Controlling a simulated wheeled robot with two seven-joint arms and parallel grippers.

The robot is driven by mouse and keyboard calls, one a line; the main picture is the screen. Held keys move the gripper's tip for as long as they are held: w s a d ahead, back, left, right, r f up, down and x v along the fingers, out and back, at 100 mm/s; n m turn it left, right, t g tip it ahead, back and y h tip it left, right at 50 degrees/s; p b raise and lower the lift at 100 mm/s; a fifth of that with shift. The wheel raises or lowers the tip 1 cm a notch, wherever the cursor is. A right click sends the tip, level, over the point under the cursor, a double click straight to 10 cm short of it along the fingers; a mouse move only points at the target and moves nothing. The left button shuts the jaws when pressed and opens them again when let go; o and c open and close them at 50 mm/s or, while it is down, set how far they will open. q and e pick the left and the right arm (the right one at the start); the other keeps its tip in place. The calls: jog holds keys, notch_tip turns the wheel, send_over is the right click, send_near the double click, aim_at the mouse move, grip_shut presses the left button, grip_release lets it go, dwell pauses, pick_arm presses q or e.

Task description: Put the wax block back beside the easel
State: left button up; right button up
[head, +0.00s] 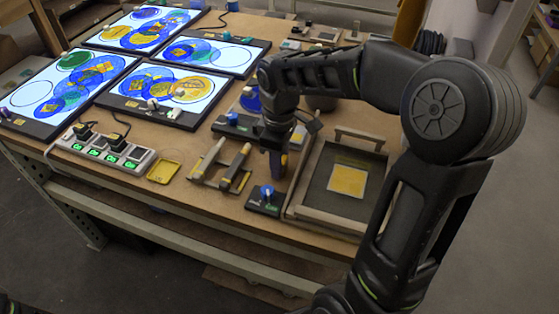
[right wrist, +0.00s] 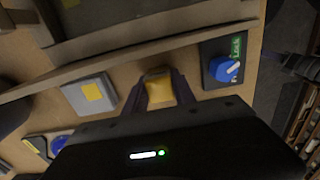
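In the right wrist view a small yellow-orange block (right wrist: 159,90), which looks like the wax block, sits between my right fingertips. Both fingers of my right gripper (right wrist: 160,88) appear to touch its sides. In the head view my right gripper (head: 276,160) points down over the table, just left of a wooden-framed dark board. This board, bearing a yellow square (head: 348,180), may be the easel; I cannot tell for sure. Its frame edge (right wrist: 130,63) crosses the right wrist view beyond the block. I cannot tell whether the block touches the table. My left gripper is out of view.
A control box with a blue knob (head: 266,195) stands close by the gripper at the table's front. A tool rack (head: 222,168), a yellow tray (head: 164,171) and a switch strip (head: 104,151) lie left. Several lit panels (head: 162,92) fill the table's far left.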

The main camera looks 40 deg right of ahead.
jog(key=o, duration=0.4)
jog(key=shift+r, duration=0.1)
notch_tip(320, 180, up, 12)
jog(key=shift+p, duration=0.45)
jog(key=shift+r, duration=0.1)
dwell(0.4)
